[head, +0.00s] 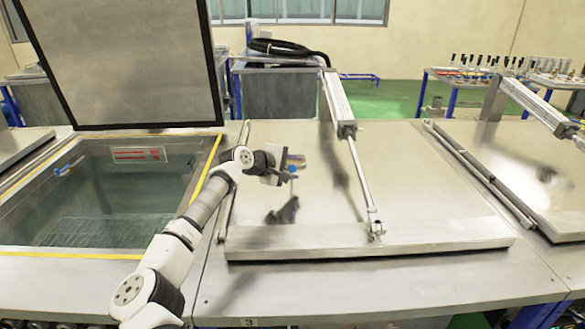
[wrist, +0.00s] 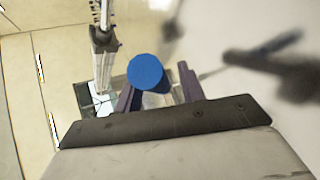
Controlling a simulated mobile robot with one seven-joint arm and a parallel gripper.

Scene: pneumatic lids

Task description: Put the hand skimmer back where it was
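My gripper (head: 290,167) hangs over the shut metal lid (head: 270,140) in the middle of the head view. In the wrist view its two dark purple fingers (wrist: 158,92) close on both sides of a blue round-ended handle, which I take to be the hand skimmer (wrist: 147,72). The handle end points towards the wrist camera. The skimmer's far end is hidden behind the handle and gripper. In the head view only a small bit of blue shows at the gripper.
An open tank (head: 110,200) of liquid lies left, its lid (head: 125,60) raised. A small blue object (head: 68,168) is at its inner left side. A pneumatic cylinder (head: 338,100) stands on the middle lid. Another shut lid (head: 530,190) is at right. A tool table (head: 470,75) stands behind.

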